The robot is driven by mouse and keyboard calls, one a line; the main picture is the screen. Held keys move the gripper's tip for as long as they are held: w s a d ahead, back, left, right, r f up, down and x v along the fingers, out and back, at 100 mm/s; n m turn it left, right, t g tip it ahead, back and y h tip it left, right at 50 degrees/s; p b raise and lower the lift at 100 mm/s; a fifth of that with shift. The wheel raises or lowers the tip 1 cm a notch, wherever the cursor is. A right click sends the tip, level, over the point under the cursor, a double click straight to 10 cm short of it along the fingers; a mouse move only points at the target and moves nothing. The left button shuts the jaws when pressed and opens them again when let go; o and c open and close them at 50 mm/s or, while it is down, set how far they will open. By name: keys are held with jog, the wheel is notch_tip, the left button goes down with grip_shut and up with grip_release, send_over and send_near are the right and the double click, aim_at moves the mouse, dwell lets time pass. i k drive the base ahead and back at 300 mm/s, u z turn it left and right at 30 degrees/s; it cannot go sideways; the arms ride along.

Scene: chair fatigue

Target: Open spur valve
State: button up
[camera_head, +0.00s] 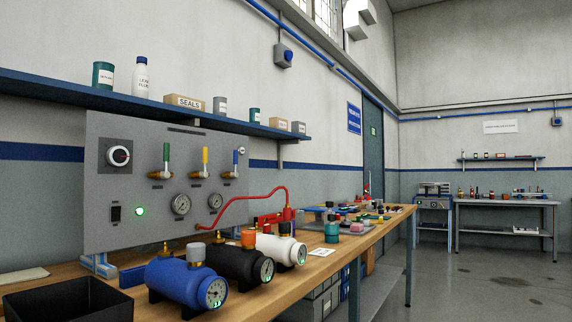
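A grey panel (120,215) stands at the back of the wooden workbench (262,296). It carries three brass valves, with a green lever (167,153), a yellow lever (205,156) and a blue lever (235,158), all upright. Their labels are too small to read, so I cannot tell which is the spur valve. A black knob with a white dial (119,156) is at the panel's upper left. Two gauges (181,205) (215,201) sit below the valves. My gripper is not in view.
Blue (190,284), black (238,264) and white (284,249) cylinders with gauges stand before the panel. A black bin (75,303) is at front left. A red hose (255,198) arches right from the panel. A shelf (160,113) overhangs it. Floor at right is clear.

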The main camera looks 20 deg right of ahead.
aim_at(235, 152)
jog(key=z, duration=2.4)
jog(key=i, duration=1.3)
jog(key=u, duration=3.05)
